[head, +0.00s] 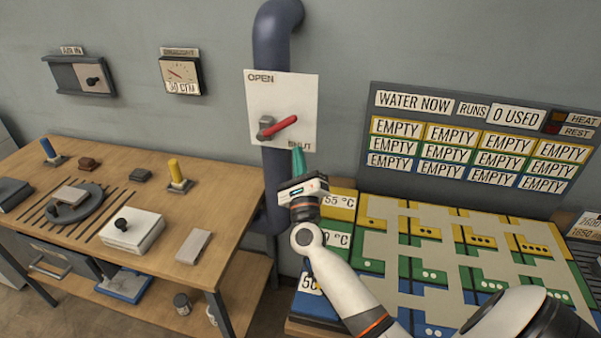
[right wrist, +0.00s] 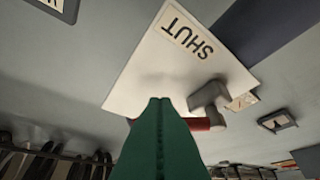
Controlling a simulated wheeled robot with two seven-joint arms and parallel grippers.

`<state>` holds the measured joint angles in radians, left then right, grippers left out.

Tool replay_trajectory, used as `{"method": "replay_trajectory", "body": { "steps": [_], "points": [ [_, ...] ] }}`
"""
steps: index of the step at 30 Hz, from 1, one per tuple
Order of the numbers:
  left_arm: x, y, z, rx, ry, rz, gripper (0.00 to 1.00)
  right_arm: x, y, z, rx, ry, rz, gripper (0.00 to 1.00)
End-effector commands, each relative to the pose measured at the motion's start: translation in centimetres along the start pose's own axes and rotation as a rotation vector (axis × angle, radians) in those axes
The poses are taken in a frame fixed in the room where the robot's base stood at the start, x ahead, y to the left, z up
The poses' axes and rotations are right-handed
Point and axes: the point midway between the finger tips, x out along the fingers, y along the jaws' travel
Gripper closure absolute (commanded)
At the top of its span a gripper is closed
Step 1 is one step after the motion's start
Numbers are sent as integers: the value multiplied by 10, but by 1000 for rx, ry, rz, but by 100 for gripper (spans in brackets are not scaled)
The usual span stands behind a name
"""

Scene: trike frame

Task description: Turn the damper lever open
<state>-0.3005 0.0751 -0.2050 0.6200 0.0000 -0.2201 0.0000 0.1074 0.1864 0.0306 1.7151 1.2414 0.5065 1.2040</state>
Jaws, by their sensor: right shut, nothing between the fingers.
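The damper lever (head: 280,126) has a red handle on a grey pivot block. It sits on a white plate (head: 285,88) on the dark blue pipe, marked OPEN at top left and SHUT at bottom right. The handle points right and slightly up. My right gripper (head: 298,150) has its teal fingers shut and empty, pointing up just below the handle, by the SHUT mark. In the right wrist view the closed fingertips (right wrist: 160,100) partly cover the red handle (right wrist: 200,124); I cannot tell if they touch it. My left gripper is out of view.
A dark blue pipe (head: 272,35) runs up the wall behind the plate. A wooden bench (head: 215,235) with blocks and knobs stands at left. A board of coloured tiles (head: 450,245) lies at right, under a panel of EMPTY labels (head: 450,185).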

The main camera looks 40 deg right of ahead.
Motion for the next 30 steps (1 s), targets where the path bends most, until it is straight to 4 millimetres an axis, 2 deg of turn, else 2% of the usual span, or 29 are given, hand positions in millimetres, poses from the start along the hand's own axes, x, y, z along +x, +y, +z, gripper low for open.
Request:
{"method": "replay_trajectory", "body": {
  "steps": [1,3,9,23,30],
  "points": [
    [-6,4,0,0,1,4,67,13,2,-2,-2,1,1,100],
    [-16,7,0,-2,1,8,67,21,3,-13,1,1,0,100],
    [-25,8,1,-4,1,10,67,34,1,-26,-1,1,0,100],
    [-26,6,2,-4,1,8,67,36,0,-28,-2,0,-1,100],
    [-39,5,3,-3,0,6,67,40,3,-33,-36,0,-24,100]
  ]
}}
